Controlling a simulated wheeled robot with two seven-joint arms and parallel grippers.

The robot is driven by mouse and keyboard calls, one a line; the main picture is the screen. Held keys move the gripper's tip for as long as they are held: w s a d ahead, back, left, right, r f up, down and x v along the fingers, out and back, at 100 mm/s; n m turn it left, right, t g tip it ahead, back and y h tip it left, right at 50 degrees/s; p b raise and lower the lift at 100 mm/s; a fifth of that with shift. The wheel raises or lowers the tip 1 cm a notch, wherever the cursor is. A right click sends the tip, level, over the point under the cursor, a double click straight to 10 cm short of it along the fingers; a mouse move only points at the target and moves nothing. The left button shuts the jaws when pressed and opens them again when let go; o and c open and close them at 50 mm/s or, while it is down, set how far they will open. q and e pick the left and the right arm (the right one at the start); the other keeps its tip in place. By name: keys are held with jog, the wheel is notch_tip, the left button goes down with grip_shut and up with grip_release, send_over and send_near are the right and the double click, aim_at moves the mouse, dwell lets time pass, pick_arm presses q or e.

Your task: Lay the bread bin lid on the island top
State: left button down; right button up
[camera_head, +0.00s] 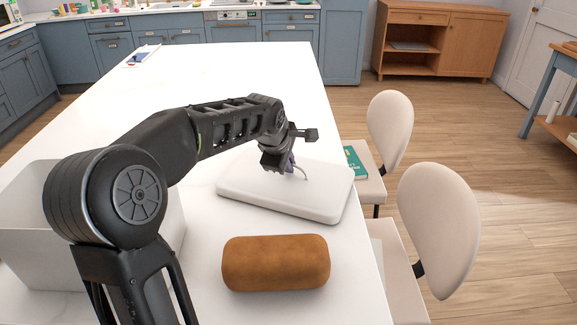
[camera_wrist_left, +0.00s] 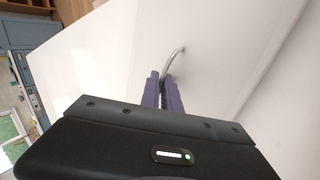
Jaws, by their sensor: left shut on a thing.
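The bread bin lid (camera_head: 325,197) is a white slab with rounded corners and a thin curved metal handle (camera_head: 300,171). It lies flat at the island top (camera_head: 230,75), near the right edge; I cannot tell whether it touches or hangs just above. My left gripper (camera_head: 291,164) is shut on the lid's handle, pointing down. In the left wrist view the purple fingers (camera_wrist_left: 164,88) close around the handle (camera_wrist_left: 173,60), over the white lid (camera_wrist_left: 205,65). The white bread bin (camera_head: 28,245) stands at the left, partly behind my arm. My right gripper is out of view.
A brown loaf (camera_head: 276,263) lies on the island in front of the lid. Two cream chairs (camera_head: 390,130) (camera_head: 438,230) stand along the right edge, with a green book (camera_head: 355,161) on the farther seat. The far island top is mostly clear.

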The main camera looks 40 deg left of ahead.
pick_arm(q)
jog(key=shift+f, duration=0.25)
jog(key=shift+f, duration=0.2)
jog(key=c, duration=1.6)
grip_release()
jog(key=shift+r, duration=0.15)
jog(key=v, duration=1.2)
jog(key=shift+s, duration=0.1)
